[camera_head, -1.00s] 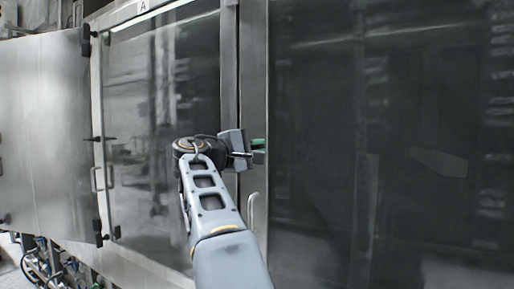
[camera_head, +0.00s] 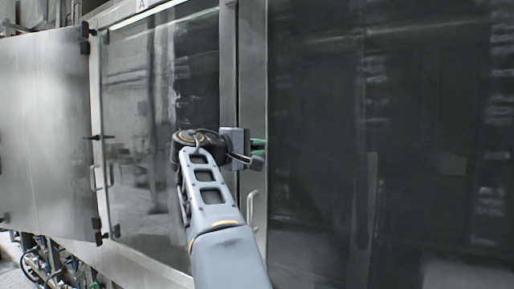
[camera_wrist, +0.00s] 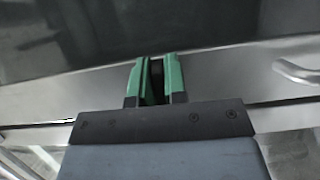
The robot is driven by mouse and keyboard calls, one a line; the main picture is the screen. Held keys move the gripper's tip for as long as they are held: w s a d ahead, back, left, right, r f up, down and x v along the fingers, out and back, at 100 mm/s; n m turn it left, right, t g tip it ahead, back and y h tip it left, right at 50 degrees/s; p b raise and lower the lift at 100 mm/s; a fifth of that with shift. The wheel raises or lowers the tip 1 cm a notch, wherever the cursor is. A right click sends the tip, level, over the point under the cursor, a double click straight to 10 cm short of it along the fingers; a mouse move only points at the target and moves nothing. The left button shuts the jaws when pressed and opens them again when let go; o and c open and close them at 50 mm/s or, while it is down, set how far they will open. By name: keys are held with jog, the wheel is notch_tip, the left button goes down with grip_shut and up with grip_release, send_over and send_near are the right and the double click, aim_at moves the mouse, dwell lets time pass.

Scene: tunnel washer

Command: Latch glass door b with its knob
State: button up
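Glass door b, which I take to be the large dark door on the right (camera_head: 390,140), stands flush or nearly flush with its steel frame. It fills the top of the wrist view (camera_wrist: 120,30). My gripper (camera_head: 259,150) is at the door's left edge, above its bar handle (camera_head: 250,208). In the wrist view, the green fingers of my gripper (camera_wrist: 156,72) stand close together with a small dark piece, seemingly the knob (camera_wrist: 157,78), between them. The fingers mostly hide it. The bar handle (camera_wrist: 296,72) also shows at the right there.
A glass door (camera_head: 155,120) under the letter A is at the left, with its own bar handle (camera_head: 95,178). A steel panel door (camera_head: 45,130) stands swung open at the far left. Pipes and hoses (camera_head: 45,265) are below it.

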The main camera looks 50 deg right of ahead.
jog(key=o, duration=0.5)
jog(key=shift+w, duration=0.25)
jog(key=shift+c, duration=0.2)
jog(key=shift+s, duration=0.1)
jog(key=w+a+b, duration=0.1)
jog(key=w+a, duration=0.1)
jog(key=a, duration=1.1)
jog(key=shift+a, duration=0.3)
jog(key=shift+w, duration=0.1)
